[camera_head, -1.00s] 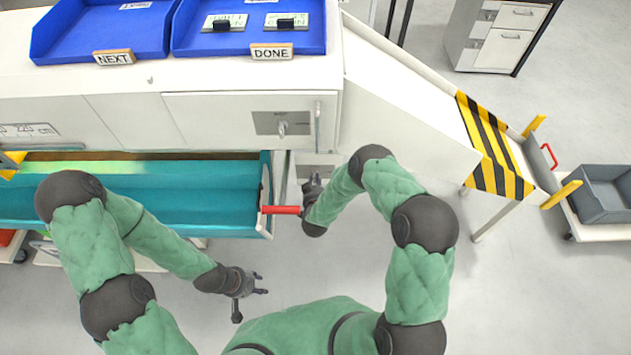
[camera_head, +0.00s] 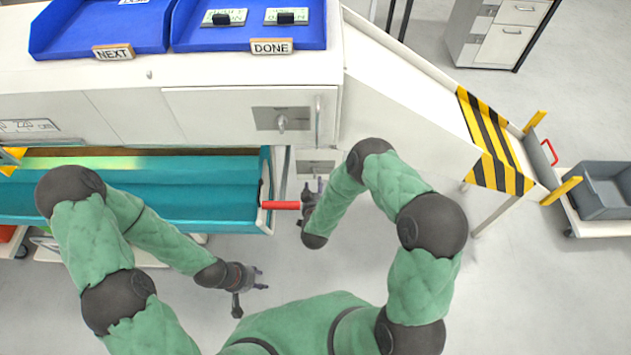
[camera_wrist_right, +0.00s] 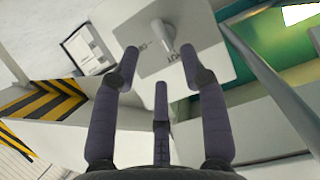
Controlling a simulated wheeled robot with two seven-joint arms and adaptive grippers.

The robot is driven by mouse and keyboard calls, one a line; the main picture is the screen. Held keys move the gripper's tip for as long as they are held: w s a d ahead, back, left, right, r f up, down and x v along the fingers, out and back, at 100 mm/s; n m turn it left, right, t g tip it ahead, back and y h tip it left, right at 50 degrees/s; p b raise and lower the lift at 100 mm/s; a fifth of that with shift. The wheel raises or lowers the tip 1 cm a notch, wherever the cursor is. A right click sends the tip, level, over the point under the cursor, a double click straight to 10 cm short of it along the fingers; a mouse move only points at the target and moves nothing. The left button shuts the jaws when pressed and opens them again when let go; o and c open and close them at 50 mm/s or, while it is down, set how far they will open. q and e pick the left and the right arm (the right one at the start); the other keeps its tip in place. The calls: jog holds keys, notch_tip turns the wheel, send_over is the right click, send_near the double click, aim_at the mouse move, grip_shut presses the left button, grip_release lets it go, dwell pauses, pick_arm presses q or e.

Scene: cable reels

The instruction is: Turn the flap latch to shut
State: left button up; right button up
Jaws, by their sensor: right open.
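In the right wrist view, a grey lever knob (camera_wrist_right: 164,36) stands on a grey plate with partly hidden lettering, on a pale panel. My right gripper (camera_wrist_right: 160,62) is open, its fingertips on either side of the knob with gaps. In the head view my right gripper (camera_head: 318,187) is in front of the white cabinet, just right of the red handle (camera_head: 281,205) on the teal trough's end. A latch knob (camera_head: 281,123) on a grey plate shows on the cabinet front; I cannot tell if it is the same knob. My left gripper (camera_head: 250,288) is open and empty over the floor.
The teal trough (camera_head: 170,205) lies left of my right gripper. A white ramp with a yellow-black striped end (camera_head: 490,140) slopes to the right. Blue trays (camera_head: 245,42) stand on the cabinet top. A grey bin (camera_head: 605,190) is at the far right.

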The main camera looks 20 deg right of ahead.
jog(key=shift+s+a+r, duration=0.1)
jog(key=shift+s+r, duration=0.05)
jog(key=shift+s, duration=0.3)
dwell(0.3)
jog(key=s+a+f+g+y, duration=0.45)
jog(key=s+g, duration=0.25)
jog(key=s, duration=0.3)
jog(key=s+g+y, duration=0.1)
jog(key=s+g, duration=0.1)
jog(key=s, duration=0.5)
jog(key=s+a+r+g+y, duration=0.1)
jog(key=s+g+y, duration=0.1)
jog(key=s, duration=0.5)
jog(key=shift+s+a+r+n+g, duration=0.2)
jog(key=shift+a+n+g, duration=0.1)
jog(key=shift+g, duration=0.4)
jog(key=shift+c, duration=0.5)
